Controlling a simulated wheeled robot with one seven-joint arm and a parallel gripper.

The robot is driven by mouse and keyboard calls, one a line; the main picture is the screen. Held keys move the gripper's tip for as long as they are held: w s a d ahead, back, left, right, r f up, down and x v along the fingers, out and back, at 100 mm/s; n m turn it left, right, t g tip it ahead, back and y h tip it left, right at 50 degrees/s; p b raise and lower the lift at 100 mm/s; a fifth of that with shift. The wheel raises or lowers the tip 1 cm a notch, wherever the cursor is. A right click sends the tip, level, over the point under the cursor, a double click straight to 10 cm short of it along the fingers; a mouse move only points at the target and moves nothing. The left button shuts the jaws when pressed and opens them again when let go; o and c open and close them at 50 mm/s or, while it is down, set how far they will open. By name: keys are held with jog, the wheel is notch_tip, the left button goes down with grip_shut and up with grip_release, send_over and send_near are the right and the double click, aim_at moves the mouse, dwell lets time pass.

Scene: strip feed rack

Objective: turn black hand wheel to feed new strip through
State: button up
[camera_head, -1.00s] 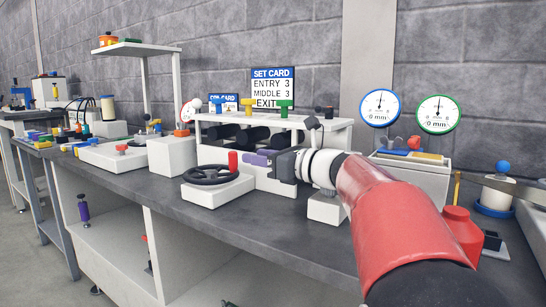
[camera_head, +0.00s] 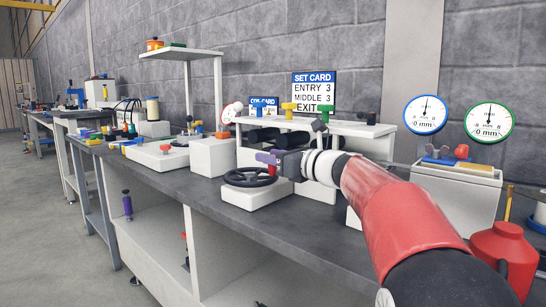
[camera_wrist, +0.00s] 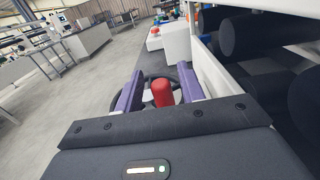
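The black hand wheel (camera_head: 248,181) lies flat on a white block (camera_head: 255,197) on the bench. Its upright red handle (camera_wrist: 162,93) shows in the wrist view between my two purple fingers; a bit of red also shows behind my gripper in the head view. My gripper (camera_head: 264,158) is above the wheel's right side. In the wrist view my gripper (camera_wrist: 160,85) is open, one finger on each side of the handle, with a visible gap on both sides. Part of the wheel is hidden behind the fingers. I cannot make out a strip.
The white rack with black rollers (camera_head: 265,136) stands just behind the wheel, with yellow and green knobs on top. The set card (camera_head: 314,92) reads ENTRY 3, MIDDLE 3. Two dials (camera_head: 425,114) are at right, above a white bin (camera_head: 455,193). The red can (camera_head: 503,255) is at front right.

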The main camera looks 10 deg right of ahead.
grip_shut()
jog(key=shift+w+d+r+n+g+y+p, duration=0.15)
jog(key=shift+g+y+p, duration=0.1)
jog(key=shift+p, duration=0.2)
jog(key=shift+w+a+n+g+y+p, duration=0.15)
jog(key=shift+y+p, duration=0.1)
jog(key=shift+p, duration=0.15)
jog(key=shift+s+d, duration=0.1)
grip_release()
jog(key=v, duration=0.7)
jog(key=shift+s+d+b, duration=0.25)
jog(key=shift+s+b, duration=0.05)
jog(key=shift+b, duration=0.1)
